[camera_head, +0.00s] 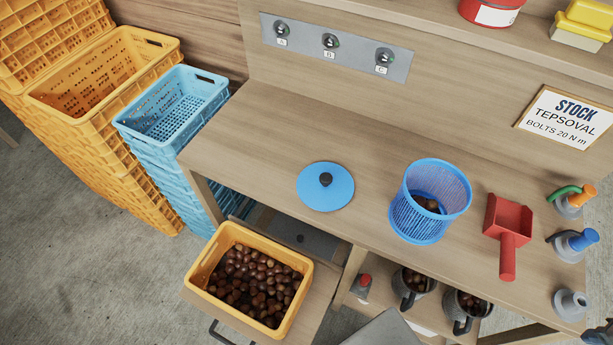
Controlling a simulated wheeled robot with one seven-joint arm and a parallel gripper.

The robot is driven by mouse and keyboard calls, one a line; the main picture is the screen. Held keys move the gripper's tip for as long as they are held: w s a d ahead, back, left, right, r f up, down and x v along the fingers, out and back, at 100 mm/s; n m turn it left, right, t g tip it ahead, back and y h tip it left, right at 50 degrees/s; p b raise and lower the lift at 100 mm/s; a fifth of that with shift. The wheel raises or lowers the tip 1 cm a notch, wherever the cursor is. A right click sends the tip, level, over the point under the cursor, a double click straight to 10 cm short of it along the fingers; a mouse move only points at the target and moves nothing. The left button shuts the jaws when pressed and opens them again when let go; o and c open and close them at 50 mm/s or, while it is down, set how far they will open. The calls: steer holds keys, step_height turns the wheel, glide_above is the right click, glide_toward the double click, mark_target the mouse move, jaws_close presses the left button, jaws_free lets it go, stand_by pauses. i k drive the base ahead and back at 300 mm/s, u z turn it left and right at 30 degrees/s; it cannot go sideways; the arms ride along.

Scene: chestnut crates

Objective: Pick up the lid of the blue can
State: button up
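A round, flat blue lid (312,197) with a black knob (325,179) at its middle lies on the wooden bench top, left of centre. A blue mesh can (418,217) stands upright and open on the bench to the right of the lid, apart from it. A few brown chestnuts (427,203) show inside the can.
A red scoop (508,224) and several small nozzle-like items, one a blue-topped piece (577,242), stand at the bench's right. A yellow crate of chestnuts (217,243) sits low in front. Stacked blue crates (165,130) and orange crates (100,115) stand left. Bench around the lid is clear.

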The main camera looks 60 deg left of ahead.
mark_target(326, 186)
steer(key=u, duration=0.1)
steer(key=k, duration=0.2)
steer(key=u, duration=2)
steer(key=k, duration=0.65)
steer(key=u, duration=0.35)
steer(key=i, duration=1.2)
steer(key=z, duration=0.3)
